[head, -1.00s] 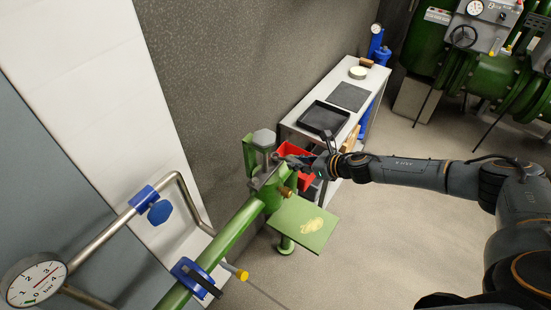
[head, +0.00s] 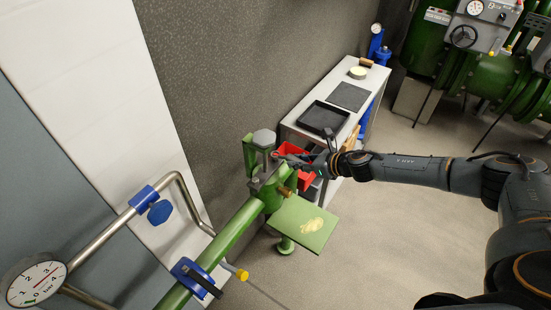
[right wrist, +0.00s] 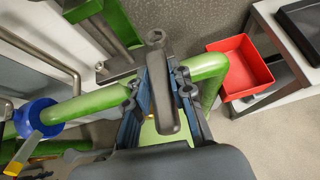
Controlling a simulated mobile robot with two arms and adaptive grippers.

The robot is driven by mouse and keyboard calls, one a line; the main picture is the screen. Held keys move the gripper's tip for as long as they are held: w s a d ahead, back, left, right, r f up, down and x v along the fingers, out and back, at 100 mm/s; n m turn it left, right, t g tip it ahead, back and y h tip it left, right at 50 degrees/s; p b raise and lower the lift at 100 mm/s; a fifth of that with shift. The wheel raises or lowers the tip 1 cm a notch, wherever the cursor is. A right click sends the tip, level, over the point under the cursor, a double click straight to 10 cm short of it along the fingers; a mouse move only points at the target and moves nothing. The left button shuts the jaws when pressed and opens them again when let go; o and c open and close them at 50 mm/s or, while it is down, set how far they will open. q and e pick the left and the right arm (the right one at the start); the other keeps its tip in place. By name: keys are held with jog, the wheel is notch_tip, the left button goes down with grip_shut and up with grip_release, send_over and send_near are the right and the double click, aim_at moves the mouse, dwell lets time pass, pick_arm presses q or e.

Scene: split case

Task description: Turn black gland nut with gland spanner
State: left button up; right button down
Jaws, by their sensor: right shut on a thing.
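My right gripper (head: 316,163) is shut on a dark grey spanner (right wrist: 163,98), whose handle lies between the two fingers in the right wrist view. The spanner's rounded far end (right wrist: 156,37) points away from the gripper, toward the green valve yoke (head: 249,155). A grey stem with a six-sided top (head: 264,138) stands at the yoke. Dark grey metal (right wrist: 118,72) shows at the yoke's foot, left of the spanner. I cannot clearly make out the black gland nut, nor whether the spanner touches it. My left gripper is not in view.
A green pipe (head: 222,238) runs below the yoke, with a green plate (head: 304,224) beside it. A red bin (right wrist: 240,68) lies to the right. Behind stands a grey bench (head: 309,109) with a black tray (head: 323,118). Open floor lies at right.

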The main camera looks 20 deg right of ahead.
jog(key=shift+r, duration=0.1)
jog(key=shift+r, duration=1.4)
